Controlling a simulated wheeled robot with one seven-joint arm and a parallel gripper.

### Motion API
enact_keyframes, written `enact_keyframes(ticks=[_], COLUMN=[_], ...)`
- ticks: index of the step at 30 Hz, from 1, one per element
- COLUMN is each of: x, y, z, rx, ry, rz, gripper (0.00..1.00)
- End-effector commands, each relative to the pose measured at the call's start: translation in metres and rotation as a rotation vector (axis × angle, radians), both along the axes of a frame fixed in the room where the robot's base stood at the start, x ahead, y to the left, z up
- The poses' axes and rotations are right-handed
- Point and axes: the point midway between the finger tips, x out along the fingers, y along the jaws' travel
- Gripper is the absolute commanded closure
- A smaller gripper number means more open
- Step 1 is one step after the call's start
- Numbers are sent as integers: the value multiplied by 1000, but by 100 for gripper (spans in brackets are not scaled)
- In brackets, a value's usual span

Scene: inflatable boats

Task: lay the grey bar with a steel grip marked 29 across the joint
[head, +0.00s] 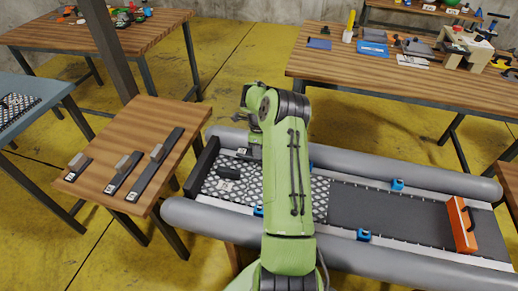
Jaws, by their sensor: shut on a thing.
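My green arm reaches away over the inflatable boat (400,165), and its wrist hides most of my gripper (253,143). The gripper is shut on a grey piece with a small white label (242,153), seen only in part at its left; I cannot read the label. Three grey bars with lighter grips lie on the small wooden table: a short one (77,171), a middle one (119,178) and a long one (164,158). Their labels are too small to read. The joint (329,202) shows between the patterned floor panel (290,207) and the dark panel (385,208), partly behind my arm.
A black end board (201,167) and an orange bar (462,225) stand at the boat's ends. Several blue clips (397,184) line the floor edges. A workbench (400,85) with tools stands behind.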

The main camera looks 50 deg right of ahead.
Motion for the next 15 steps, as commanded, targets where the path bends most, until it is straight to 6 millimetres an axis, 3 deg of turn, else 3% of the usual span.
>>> enact_keyframes(ticks=[15], x=[0], y=[0], z=[-11], rx=[0], ry=[0], rz=[0], gripper=[100])
